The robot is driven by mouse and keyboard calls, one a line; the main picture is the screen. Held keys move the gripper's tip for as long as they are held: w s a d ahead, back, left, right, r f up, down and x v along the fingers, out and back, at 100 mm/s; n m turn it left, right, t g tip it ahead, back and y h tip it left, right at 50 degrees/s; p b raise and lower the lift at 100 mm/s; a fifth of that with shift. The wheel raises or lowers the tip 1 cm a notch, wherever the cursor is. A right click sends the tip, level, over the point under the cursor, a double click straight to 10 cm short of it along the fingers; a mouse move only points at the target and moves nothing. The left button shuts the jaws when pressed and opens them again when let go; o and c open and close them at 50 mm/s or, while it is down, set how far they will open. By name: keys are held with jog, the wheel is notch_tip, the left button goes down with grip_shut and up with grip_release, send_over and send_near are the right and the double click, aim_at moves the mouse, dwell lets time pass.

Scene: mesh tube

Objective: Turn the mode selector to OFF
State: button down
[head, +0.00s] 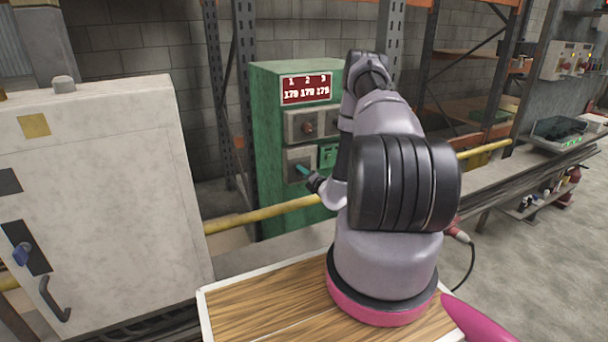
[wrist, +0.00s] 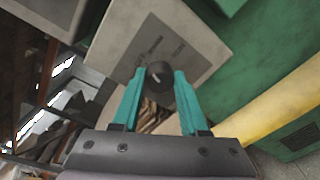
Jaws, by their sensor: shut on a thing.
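The mode selector is a black round knob (wrist: 157,74) with a white pointer mark, on a light grey plate (wrist: 195,38) in the wrist view. A darker label lies around the knob, its wording too blurred to read, so I cannot tell which position the pointer shows. My gripper (wrist: 160,78) has its teal fingers on either side of the knob, shut on it. In the head view, my gripper (head: 300,169) reaches the lower grey plate (head: 293,156) on the green cabinet's front. The knob is hidden there.
A yellow rail (head: 263,213) runs just below the gripper. A grey cabinet (head: 105,190) stands at the left.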

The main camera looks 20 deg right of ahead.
jog(key=shift+n+h, duration=0.3)
jog(key=shift+n, duration=1.4)
jog(key=shift+s, duration=0.1)
jog(key=shift+c, duration=2.2)
grip_release()
jog(key=s, duration=1)
jog(key=shift+s+r, duration=0.35)
jog(key=shift+r, duration=0.1)
jog(key=shift+d+r, duration=0.1)
